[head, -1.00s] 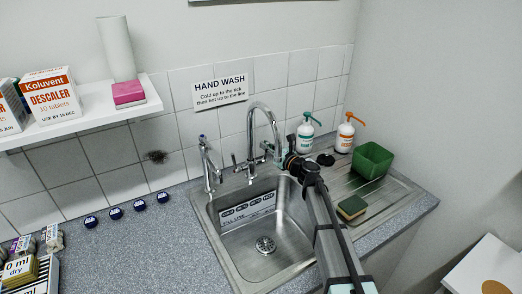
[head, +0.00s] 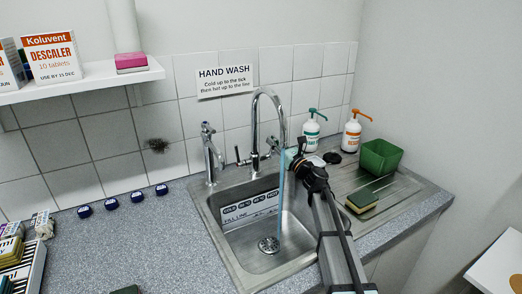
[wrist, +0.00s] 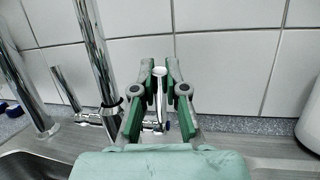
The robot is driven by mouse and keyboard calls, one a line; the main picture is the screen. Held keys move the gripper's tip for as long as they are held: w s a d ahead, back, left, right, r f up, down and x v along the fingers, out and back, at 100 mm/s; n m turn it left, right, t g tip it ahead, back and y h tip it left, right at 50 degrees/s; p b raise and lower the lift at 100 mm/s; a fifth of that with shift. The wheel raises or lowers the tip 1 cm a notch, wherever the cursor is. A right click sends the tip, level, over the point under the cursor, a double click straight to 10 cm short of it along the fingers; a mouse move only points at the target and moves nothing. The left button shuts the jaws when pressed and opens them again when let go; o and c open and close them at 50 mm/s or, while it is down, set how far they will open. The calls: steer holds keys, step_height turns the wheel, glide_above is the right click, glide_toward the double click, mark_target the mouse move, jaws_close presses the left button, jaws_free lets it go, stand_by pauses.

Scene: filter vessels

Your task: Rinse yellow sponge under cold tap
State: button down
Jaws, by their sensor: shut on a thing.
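The yellow sponge with a green top (head: 362,201) lies on the ribbed drainboard right of the basin. The chrome swan-neck tap (head: 255,115) stands behind the sink, and a bluish stream of water (head: 281,200) falls from its spout into the basin (head: 243,240). My gripper (head: 299,150) is at the tap's right side, apart from the sponge. In the wrist view its green fingers (wrist: 160,76) are closed around a slim pale-ended tap lever (wrist: 158,71). A small blue mark shows near the lever's base.
A second, smaller tap (head: 209,155) is left of the main one.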

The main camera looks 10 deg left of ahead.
steer(key=shift+r, duration=0.1)
steer(key=c, duration=1.2)
jaws_free()
steer(key=v, duration=0.7)
steer(key=shift+d, duration=0.15)
steer(key=shift+s, duration=0.15)
